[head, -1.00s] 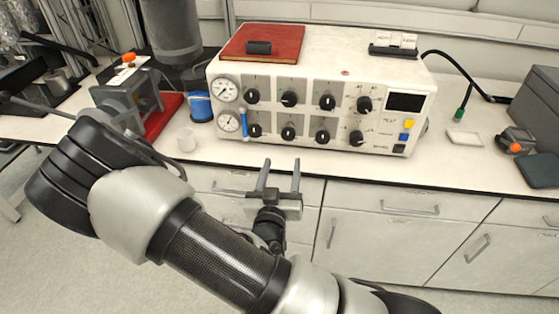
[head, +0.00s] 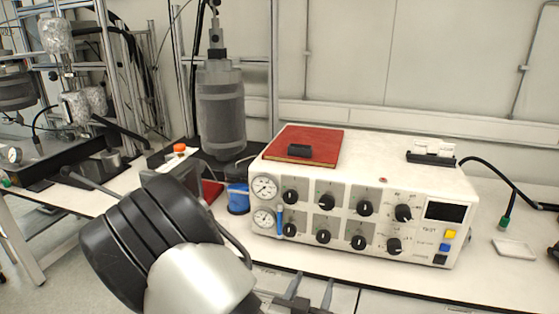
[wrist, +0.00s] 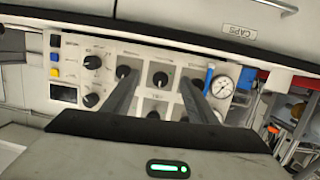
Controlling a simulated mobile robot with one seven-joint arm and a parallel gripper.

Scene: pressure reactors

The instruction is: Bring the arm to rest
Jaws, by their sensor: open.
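My gripper (head: 311,284) shows at the bottom edge of the head view, its two dark fingers apart with nothing between them. It is in front of the bench edge, below the white control box (head: 347,235). My grey and black arm fills the lower left of that view. The wrist view shows both fingers (wrist: 159,76) spread, with the box's knobs and gauge behind them, seen upside down. I cannot see contact between the fingers and the box or bench.
The white bench (head: 490,275) carries the box, with a red book (head: 275,150) on top. A grey reactor vessel (head: 221,110) and a blue-capped container (head: 238,200) stand left of the box. A small white tray (head: 514,248) lies at right. A drawer label shows in the wrist view (wrist: 238,32).

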